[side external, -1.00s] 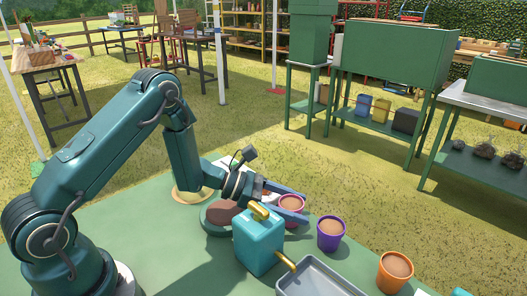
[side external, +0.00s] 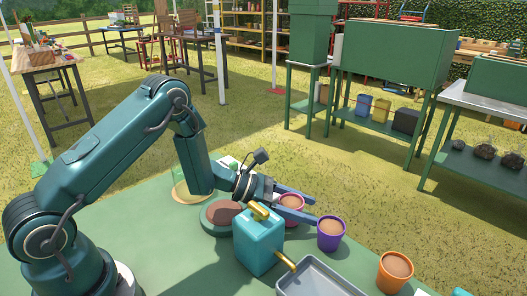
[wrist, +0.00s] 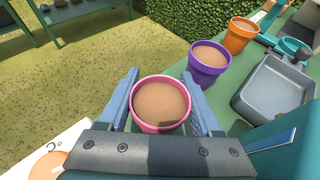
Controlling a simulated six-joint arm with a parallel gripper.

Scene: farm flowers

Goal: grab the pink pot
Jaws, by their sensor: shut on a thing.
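The pink pot (wrist: 161,103), filled with brown soil, stands upright between the two fingers of my gripper (wrist: 164,104) in the wrist view. The fingers close on its left and right sides. In the side view the pink pot (side external: 291,202) is partly hidden by my gripper (side external: 297,205) and by the teal watering can. Whether its base touches the table is hidden.
A purple pot (side external: 330,233) stands just right of my fingertips, and an orange pot (side external: 394,270) farther right. The teal watering can (side external: 259,243) and a grey tray (side external: 318,281) are close in front. A round dish of soil (side external: 222,212) lies behind the watering can.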

